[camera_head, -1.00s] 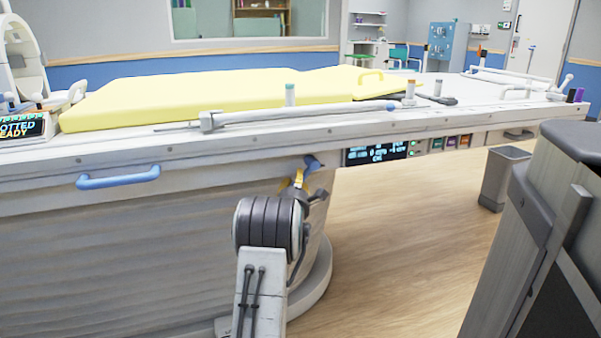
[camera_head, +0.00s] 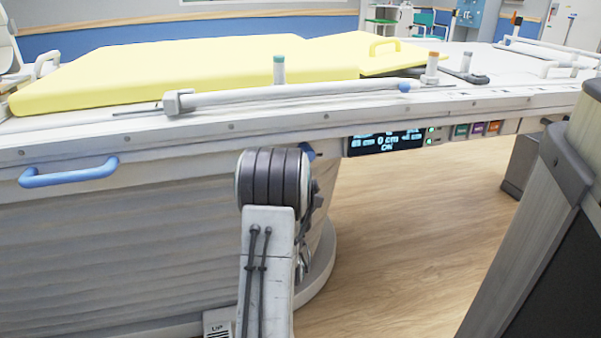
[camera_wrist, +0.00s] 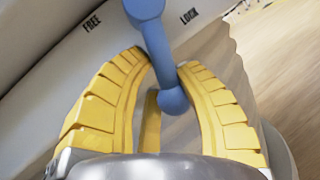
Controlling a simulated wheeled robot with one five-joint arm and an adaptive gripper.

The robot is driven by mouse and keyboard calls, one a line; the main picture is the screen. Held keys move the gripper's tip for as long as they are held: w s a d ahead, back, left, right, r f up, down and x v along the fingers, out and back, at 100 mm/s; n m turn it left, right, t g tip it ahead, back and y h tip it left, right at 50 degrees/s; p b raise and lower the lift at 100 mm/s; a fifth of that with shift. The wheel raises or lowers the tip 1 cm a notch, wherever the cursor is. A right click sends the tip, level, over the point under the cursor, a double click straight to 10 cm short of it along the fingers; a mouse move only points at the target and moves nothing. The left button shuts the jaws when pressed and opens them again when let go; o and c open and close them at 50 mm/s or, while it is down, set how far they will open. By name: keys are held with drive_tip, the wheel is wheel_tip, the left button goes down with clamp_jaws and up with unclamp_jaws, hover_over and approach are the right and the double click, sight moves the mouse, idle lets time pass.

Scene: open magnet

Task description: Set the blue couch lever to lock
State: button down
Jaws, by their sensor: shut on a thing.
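The blue couch lever (camera_wrist: 160,50) shows in the wrist view, with its round hub at the top edge and its knobbed end lower down, slanting slightly right. Its hub sits between the printed words FREE (camera_wrist: 91,25) on the left and LOCK (camera_wrist: 189,16) on the right. My gripper (camera_wrist: 159,62) has its yellow fingers on both sides of the lever shaft, shut on it, with the knob between them. In the head view only a bit of the lever (camera_head: 308,151) shows under the couch edge; my arm hides the rest and the gripper.
The couch (camera_head: 180,133) has a yellow mattress (camera_head: 200,75), a blue side handle (camera_head: 68,174) and a lit display (camera_head: 385,141). A grey bin (camera_head: 521,165) stands at right. Wooden floor (camera_head: 420,240) is clear right of the couch base.

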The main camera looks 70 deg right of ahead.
idle(0.4)
drive_tip(key=c, duration=0.9)
unclamp_jaws()
drive_tip(key=shift+w+a, duration=0.1)
